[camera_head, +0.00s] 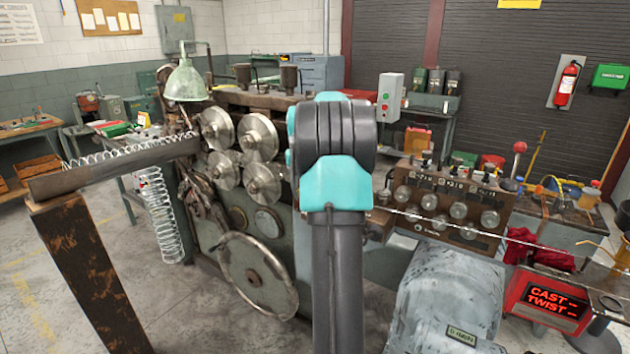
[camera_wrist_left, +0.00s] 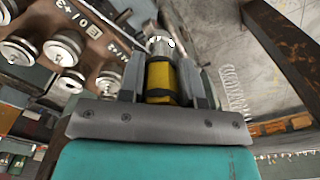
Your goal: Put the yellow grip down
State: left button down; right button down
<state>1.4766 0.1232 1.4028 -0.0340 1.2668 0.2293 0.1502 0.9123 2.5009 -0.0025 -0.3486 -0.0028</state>
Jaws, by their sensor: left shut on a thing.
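In the left wrist view, my left gripper (camera_wrist_left: 163,72) has its two grey fingers on either side of the yellow grip (camera_wrist_left: 160,82). It is shut on this grip, which has dark bands and a pale metal end beyond it. In the head view, a teal and black arm of mine stands upright in the middle; its gripper and the yellow grip do not show there. My right gripper is in neither view.
The coiler's metal rollers (camera_head: 262,138) and handwheel (camera_head: 258,275) stand left of the arm. A rusty post (camera_head: 88,270) and a hanging spring (camera_head: 160,215) are further left. A dial panel (camera_head: 447,205), taut wire and red display (camera_head: 550,300) are on the right.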

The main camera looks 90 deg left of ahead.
pick_arm(q)
jog(key=a, duration=0.8)
jog(key=a+f, duration=0.1)
jog(key=a, duration=0.3)
jog(key=shift+a+f, duration=0.1)
jog(key=shift+f, duration=1.7)
jog(key=shift+f, duration=0.1)
jog(key=c, duration=0.8)
grip_release()
jog(key=shift+f, duration=0.1)
notch_tip(320, 180, up, 12)
